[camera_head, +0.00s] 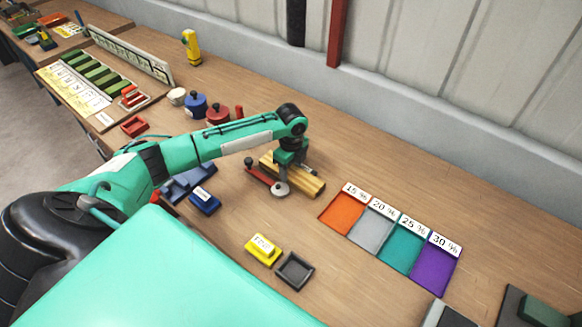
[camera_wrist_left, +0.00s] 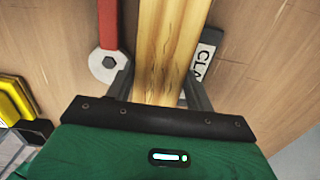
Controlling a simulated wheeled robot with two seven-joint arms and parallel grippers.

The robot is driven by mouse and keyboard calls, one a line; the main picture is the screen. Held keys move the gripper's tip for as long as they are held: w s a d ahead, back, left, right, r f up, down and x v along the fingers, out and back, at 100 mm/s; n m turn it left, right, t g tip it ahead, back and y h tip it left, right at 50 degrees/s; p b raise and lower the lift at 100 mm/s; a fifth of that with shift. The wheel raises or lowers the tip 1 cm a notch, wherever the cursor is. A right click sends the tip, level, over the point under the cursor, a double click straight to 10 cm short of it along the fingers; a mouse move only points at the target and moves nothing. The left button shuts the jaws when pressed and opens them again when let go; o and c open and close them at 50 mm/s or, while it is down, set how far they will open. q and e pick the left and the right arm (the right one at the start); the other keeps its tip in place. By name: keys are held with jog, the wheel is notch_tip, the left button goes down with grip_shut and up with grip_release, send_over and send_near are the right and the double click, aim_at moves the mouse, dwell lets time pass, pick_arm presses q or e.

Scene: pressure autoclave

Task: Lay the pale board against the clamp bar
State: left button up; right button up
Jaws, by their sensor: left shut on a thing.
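The pale board (camera_head: 309,185) is a long yellowish wooden piece at the middle of the bench. My left gripper (camera_head: 294,167) is shut on it from above; in the left wrist view the board (camera_wrist_left: 172,40) runs between the two fingers (camera_wrist_left: 158,90). A red bar (camera_head: 260,174) with a round metal disc (camera_head: 281,188) lies beside the board, and shows left of it in the left wrist view (camera_wrist_left: 108,22). A dark piece with a label (camera_wrist_left: 205,62) starting "CLA" is partly hidden by the board. My right gripper is not in view.
Orange, grey, teal and purple trays (camera_head: 433,265) with percent labels lie to the right. A yellow block (camera_head: 262,249) and a black tray (camera_head: 295,271) lie in front, blue blocks (camera_head: 204,201) to the left. Blue (camera_head: 196,107) and red (camera_head: 217,115) pots stand behind my arm.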

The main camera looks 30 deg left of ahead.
aim_at(291, 171)
pick_arm(q)
jog(key=shift+f, duration=0.2)
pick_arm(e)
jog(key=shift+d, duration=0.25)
pick_arm(q)
jog(key=shift+s+d+f, duration=0.1)
jog(key=shift+s+f, duration=0.25)
jog(key=shift+f, duration=0.05)
jog(key=o, duration=0.9)
jog(key=shift+f, duration=0.15)
jog(key=shift+o, duration=1)
jog(key=shift+w+f, duration=0.1)
jog(key=shift+f, duration=0.05)
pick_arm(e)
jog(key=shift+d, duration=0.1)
pick_arm(q)
jog(key=shift+d, duration=0.1)
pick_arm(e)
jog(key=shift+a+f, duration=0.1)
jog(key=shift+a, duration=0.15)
pick_arm(q)
notch_tip(291, 171, up, 14)
jog(key=b, duration=0.2)
jog(key=shift+w+a, duration=0.2)
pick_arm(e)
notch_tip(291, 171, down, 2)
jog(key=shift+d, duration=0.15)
